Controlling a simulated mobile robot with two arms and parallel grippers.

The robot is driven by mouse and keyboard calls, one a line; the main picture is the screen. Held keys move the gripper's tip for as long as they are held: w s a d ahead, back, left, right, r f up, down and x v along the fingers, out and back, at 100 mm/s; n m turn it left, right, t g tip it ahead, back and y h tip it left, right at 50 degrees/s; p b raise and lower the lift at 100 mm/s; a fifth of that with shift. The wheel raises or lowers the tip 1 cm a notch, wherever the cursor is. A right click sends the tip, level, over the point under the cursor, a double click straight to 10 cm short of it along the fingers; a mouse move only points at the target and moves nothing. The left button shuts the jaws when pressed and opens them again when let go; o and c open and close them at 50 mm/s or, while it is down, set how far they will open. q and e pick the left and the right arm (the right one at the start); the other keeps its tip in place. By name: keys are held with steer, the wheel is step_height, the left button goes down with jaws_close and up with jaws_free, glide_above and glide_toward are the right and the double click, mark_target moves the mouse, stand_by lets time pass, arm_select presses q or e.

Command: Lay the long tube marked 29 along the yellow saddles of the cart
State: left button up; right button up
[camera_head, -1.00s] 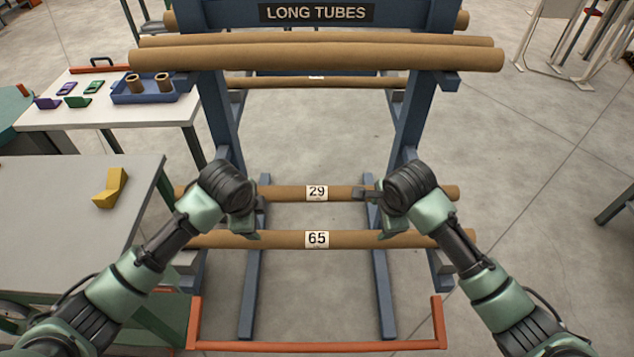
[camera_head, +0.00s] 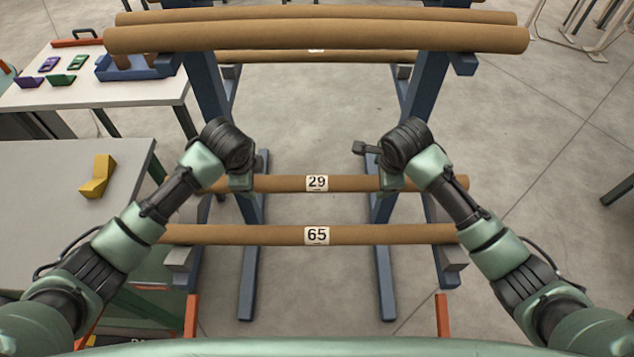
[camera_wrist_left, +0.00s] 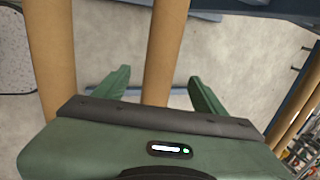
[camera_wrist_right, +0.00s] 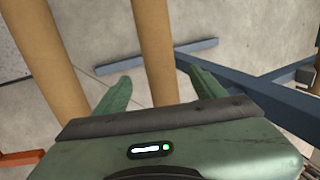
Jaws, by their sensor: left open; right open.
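The long tube marked 29 (camera_head: 345,184) lies level across the lower part of the blue rack, behind the tube marked 65 (camera_head: 280,235). My left gripper (camera_head: 240,182) is over its left part and my right gripper (camera_head: 390,182) over its right part. In the left wrist view the open fingers (camera_wrist_left: 160,85) stand on either side of a tube (camera_wrist_left: 165,50). In the right wrist view the open fingers (camera_wrist_right: 158,85) also stand on either side of a tube (camera_wrist_right: 153,40). Whether the fingers touch it I cannot tell.
More long tubes (camera_head: 310,38) rest on the rack's upper arms. Open floor (camera_head: 550,150) lies at right.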

mark_target(256, 182)
arm_select(q)
steer(key=x, duration=0.6)
arm_select(e)
steer(key=x, duration=0.6)
arm_select(q)
steer(key=shift+r, duration=0.1)
jaws_close()
arm_select(e)
jaws_close()
steer(key=shift+r, duration=0.1)
